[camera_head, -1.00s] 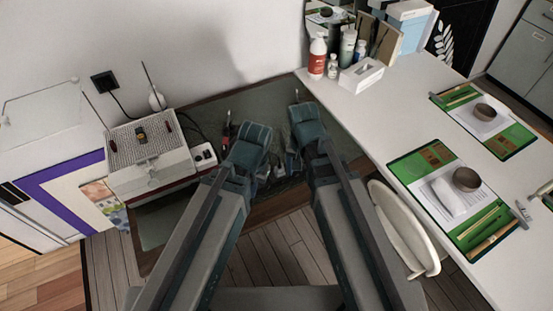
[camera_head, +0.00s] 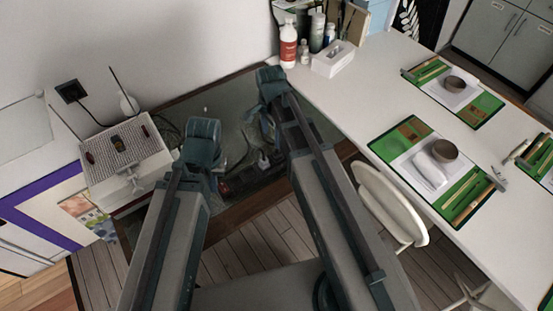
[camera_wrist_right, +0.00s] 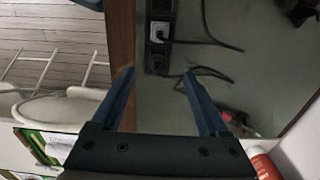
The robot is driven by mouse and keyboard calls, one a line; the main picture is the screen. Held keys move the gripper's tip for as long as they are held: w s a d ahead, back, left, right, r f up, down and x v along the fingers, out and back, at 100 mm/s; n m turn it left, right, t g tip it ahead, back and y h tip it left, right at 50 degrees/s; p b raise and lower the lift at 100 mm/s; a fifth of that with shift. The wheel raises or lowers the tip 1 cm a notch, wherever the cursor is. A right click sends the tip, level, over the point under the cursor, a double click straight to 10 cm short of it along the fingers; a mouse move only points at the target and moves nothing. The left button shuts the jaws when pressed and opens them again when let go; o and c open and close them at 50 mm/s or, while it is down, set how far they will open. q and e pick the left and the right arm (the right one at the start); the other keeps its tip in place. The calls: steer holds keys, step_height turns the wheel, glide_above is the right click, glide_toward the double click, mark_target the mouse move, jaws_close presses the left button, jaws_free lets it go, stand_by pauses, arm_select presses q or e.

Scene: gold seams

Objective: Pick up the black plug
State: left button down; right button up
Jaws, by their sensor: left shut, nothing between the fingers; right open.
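I cannot pick out the black plug for certain.
A white box with a perforated top (camera_head: 125,150) stands at the left. The white table (camera_head: 370,95) at the right carries a red-labelled bottle (camera_head: 288,45), a tissue box (camera_head: 333,58) and green place mats (camera_head: 420,165). A white chair (camera_head: 385,205) stands at the table's near side.

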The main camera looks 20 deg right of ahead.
mark_target(275, 153)
step_height(275, 153, down, 6)
steer(key=b, duration=0.5)
arm_select(q)
step_height(275, 153, down, 6)
arm_select(e)
steer(key=shift+f, duration=0.1)
arm_select(q)
step_height(275, 153, down, 5)
steer(key=b, duration=0.5)
steer(key=shift+f, duration=0.15)
arm_select(e)
steer(key=f, duration=0.2)
steer(key=d+f, duration=0.1)
steer(key=f, duration=0.2)
steer(key=shift+f, duration=0.1)
jaws_close()
